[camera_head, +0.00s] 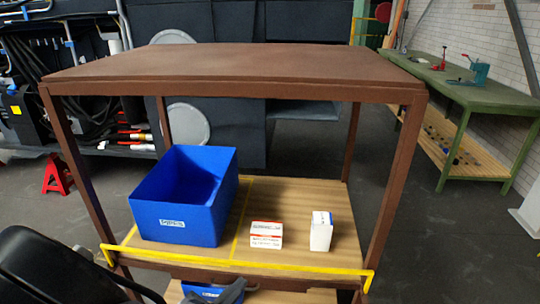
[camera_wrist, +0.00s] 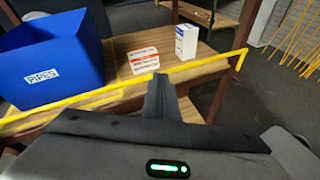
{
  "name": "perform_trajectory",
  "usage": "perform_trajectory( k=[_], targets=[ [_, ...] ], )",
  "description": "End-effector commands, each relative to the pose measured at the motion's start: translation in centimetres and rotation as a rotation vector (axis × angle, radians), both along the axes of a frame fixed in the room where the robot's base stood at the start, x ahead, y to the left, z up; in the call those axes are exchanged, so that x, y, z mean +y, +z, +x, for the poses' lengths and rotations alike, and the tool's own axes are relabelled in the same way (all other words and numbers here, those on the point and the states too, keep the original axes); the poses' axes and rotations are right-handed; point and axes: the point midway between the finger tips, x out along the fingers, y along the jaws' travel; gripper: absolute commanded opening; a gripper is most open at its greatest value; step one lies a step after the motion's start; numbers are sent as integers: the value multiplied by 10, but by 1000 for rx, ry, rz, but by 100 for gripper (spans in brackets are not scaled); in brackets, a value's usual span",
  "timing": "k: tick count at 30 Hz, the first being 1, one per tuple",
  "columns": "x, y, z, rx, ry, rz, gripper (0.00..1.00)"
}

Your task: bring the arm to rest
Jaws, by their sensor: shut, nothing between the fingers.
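My gripper (camera_wrist: 158,82) points forward in the wrist view, its dark fingers together with nothing between them. In that view its tip overlaps the front edge of the wooden shelf (camera_wrist: 205,62), just below a small white box with red and orange marks (camera_wrist: 143,62). I cannot tell the exact gap to the shelf. My black arm shows at the bottom left of the head view, and a dark grey part of it is low in front of the shelf.
A brown-framed rack (camera_head: 240,66) holds a blue bin labelled PIPES (camera_head: 178,222), the red-marked box (camera_head: 266,235) and a white-blue box (camera_head: 321,232). A yellow rail (camera_head: 240,264) runs along the shelf front. Another blue bin (camera_head: 198,291) sits below. A green workbench (camera_head: 470,92) stands right.

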Motion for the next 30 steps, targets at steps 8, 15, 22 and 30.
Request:
perform_trajectory(
  k=[8, 15, 22, 30],
  targets=[
    [-130, 116, -6, 32, -741, 525, 0],
    [-194, 198, -45, -14, -1251, 1024, 0],
    [-220, 281, -81, -141, -1567, 1555, 0],
    [-225, 348, -101, -299, -1660, 1993, 0]
  ],
)
